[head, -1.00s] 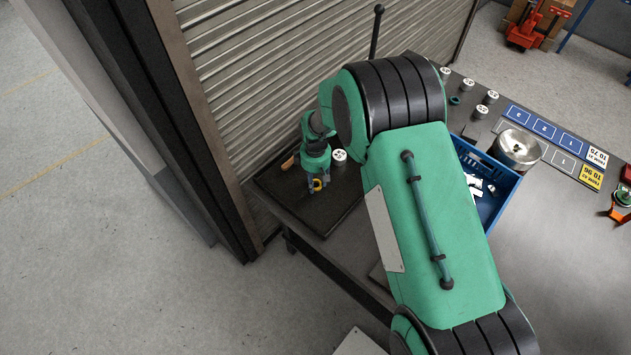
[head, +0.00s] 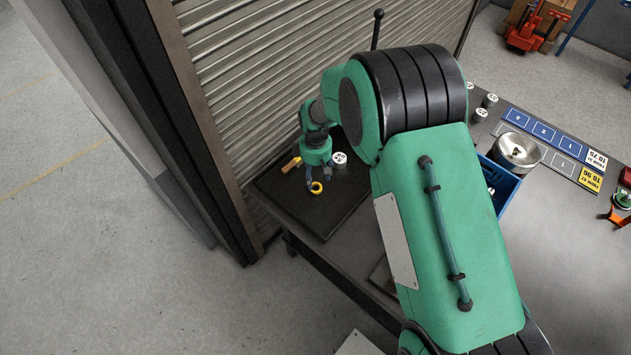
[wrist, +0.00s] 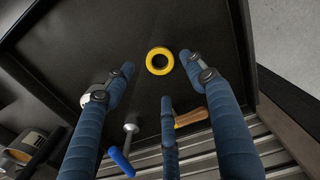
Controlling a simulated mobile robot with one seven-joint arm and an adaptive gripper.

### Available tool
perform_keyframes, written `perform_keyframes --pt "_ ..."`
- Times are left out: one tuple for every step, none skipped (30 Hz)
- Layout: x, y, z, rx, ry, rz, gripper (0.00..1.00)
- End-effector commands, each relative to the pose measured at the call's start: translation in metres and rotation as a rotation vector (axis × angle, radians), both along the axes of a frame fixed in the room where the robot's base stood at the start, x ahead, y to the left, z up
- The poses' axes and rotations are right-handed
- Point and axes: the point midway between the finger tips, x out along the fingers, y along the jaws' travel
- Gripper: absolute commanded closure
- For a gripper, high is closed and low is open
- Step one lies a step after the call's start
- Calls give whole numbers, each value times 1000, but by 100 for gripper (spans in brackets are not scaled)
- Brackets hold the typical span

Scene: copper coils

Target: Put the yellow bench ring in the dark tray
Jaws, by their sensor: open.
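The yellow bench ring (head: 316,192) lies flat on the floor of the dark tray (head: 322,219), at the left end of the bench. In the wrist view the ring (wrist: 159,73) is fully visible, with the dark tray (wrist: 60,48) around it. My gripper (head: 318,182) is just above the ring in the head view. In the wrist view my gripper (wrist: 157,66) has its blue fingers spread apart. The ring shows between and beyond the fingertips, with dark gaps on both sides, and nothing is held.
A wooden-handled tool (head: 291,165) and a white-topped cylinder (head: 340,158) are close to my gripper. A blue-handled tool (wrist: 121,161) shows in the wrist view. The blue crate (head: 505,185) is partly hidden by my arm. A shutter (head: 260,85) stands behind the tray.

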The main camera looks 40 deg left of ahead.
Motion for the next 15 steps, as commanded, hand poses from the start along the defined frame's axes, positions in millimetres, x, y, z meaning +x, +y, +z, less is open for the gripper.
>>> perform_keyframes --pt "0 0 10 1 -1 0 44" --pt "0 0 16 1 -1 0 44" --pt "0 0 23 1 -2 0 44" --pt "0 0 27 1 -1 0 44" --pt "0 0 31 1 -1 0 44" --pt "0 0 37 0 0 0 44" --pt "0 0 42 0 0 0 44" --pt "0 0 46 1 -1 0 44" --pt "0 0 50 1 -1 0 44" --pt "0 0 53 0 0 0 44" --pt "0 0 55 0 0 0 44" --pt "0 0 58 -1 1 0 44" --pt "0 0 60 -1 1 0 44" --pt "0 0 62 -1 1 0 44" --pt "0 0 63 -1 1 0 44"
